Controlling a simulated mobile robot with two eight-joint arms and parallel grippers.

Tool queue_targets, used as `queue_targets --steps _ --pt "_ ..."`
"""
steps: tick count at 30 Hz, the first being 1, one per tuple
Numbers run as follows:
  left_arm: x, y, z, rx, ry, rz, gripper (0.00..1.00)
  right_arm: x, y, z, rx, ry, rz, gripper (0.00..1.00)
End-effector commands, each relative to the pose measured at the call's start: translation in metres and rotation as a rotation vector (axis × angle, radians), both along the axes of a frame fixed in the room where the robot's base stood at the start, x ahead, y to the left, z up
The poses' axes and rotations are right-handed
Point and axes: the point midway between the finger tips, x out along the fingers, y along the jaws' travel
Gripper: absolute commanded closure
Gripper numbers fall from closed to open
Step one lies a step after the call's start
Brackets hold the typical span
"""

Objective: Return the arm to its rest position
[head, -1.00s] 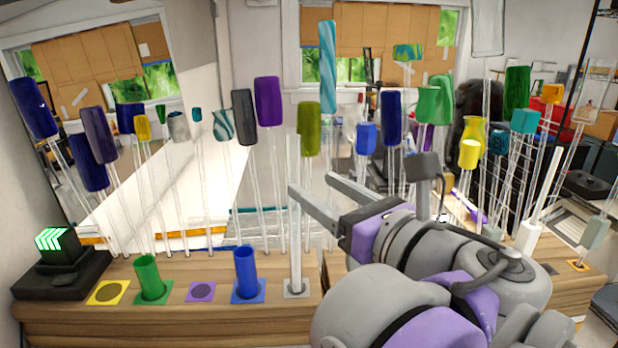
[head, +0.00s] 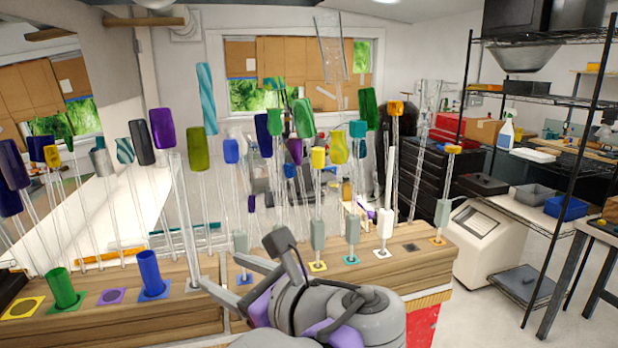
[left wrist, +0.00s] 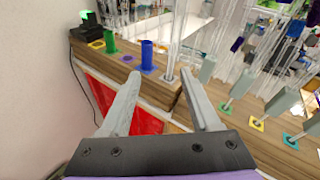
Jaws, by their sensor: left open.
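My left gripper (head: 228,280) is open and empty. In the head view it is at the front edge of the wooden bench (head: 200,318), its two grey fingers pointing left. It also shows in the left wrist view (left wrist: 158,108), where the fingers are apart, with the bench front and a red panel beyond them. Glass rods with coloured tops stand in a row along the bench, such as a tall teal-striped one (head: 207,98) and an olive one (head: 197,148). My right gripper is in neither view.
A green cup (head: 63,288) and a blue cup (head: 151,274) stand on square pads at the left. Grey, yellow-topped and white holders stand along the bench to the right. A black wire shelf (head: 560,150) and a white machine (head: 492,242) are at the right, with open floor before them.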

Motion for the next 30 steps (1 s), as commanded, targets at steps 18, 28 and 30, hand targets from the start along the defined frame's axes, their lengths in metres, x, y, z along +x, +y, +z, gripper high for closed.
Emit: queue_targets --steps 18,28,30 --pt "-0.126 0.077 -0.35 -1.709 -0.607 1.134 0.37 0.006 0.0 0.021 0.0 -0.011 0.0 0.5" --pt "-0.136 0.07 -0.373 -1.932 -0.776 1.361 0.5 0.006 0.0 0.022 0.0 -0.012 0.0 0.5" --pt "-0.136 0.07 -0.373 -1.932 -0.774 1.36 0.5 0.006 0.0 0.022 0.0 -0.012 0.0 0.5"
